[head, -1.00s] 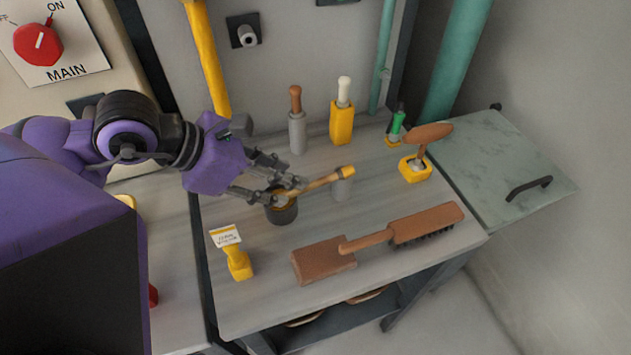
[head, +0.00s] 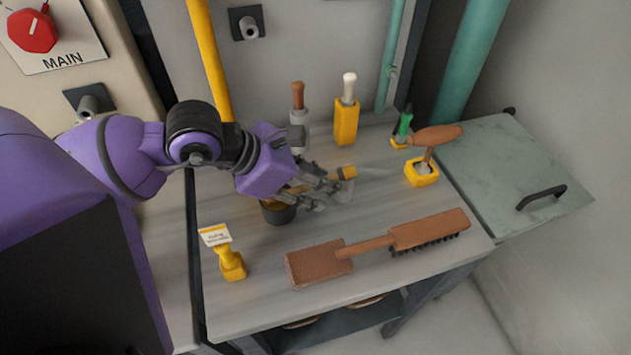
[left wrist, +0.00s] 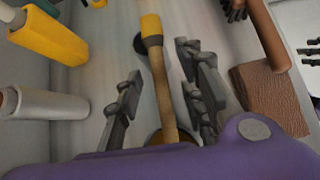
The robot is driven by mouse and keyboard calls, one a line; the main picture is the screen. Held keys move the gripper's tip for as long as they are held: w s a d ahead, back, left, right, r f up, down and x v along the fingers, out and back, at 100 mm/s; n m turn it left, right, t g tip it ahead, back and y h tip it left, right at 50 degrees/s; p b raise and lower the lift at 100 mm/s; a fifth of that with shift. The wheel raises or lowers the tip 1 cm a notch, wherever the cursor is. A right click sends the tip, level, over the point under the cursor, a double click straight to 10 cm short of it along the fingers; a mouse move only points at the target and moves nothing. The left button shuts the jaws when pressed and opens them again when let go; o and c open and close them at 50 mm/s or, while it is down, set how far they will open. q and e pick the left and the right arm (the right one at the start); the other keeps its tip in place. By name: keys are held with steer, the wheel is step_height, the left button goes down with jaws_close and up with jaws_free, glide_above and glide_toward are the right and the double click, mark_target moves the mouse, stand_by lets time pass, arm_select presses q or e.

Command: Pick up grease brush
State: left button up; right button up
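The grease brush has a wooden handle with a yellow end (head: 347,171). It leans out of a dark round pot (head: 278,214) on the bench. In the left wrist view its handle (left wrist: 160,90) runs up between the fingers. My left gripper (head: 330,193) is open, its fingers on either side of the handle. In the left wrist view the gripper (left wrist: 158,88) shows gaps between each finger and the handle. The gripper hides much of the handle and part of the pot in the head view. My right gripper is not in view.
A large brown brush (head: 428,230) lies across the front of the bench. A yellow tag holder (head: 232,264) stands at left front. A grey holder (head: 299,133), a yellow holder (head: 345,122) and a yellow block with a wooden-handled tool (head: 421,173) stand behind.

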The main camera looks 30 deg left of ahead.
arm_select(q)
jaws_close()
steer(key=shift+r, duration=0.15)
